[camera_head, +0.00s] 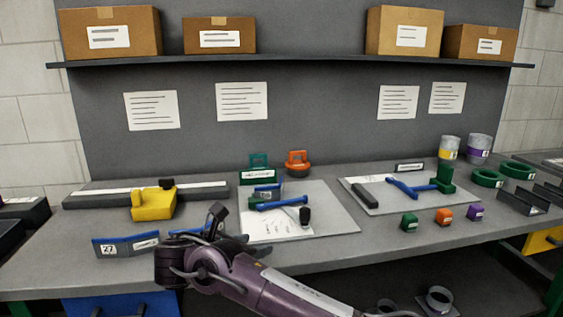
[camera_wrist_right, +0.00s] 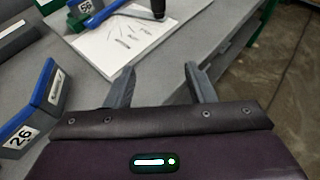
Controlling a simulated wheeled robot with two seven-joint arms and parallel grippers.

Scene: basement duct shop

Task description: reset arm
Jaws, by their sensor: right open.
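My right gripper (camera_wrist_right: 158,80) is open in the right wrist view, with two grey fingers spread and nothing between them. In the head view my purple right arm (camera_head: 262,284) comes in from the lower right, and its wrist is over the front left part of the grey workbench (camera_head: 95,268). The arm hides part of the bench edge and part of a blue-faced holder (camera_head: 190,232). My left gripper is in neither view.
A white sheet (camera_head: 262,228) on a grey board lies just beyond the gripper, with a blue-handled tool (camera_head: 280,203) on it. A yellow block tool (camera_head: 153,204) stands at left. Small green, orange and purple blocks (camera_head: 443,216) stand at right. Boxes (camera_head: 405,30) sit on the shelf.

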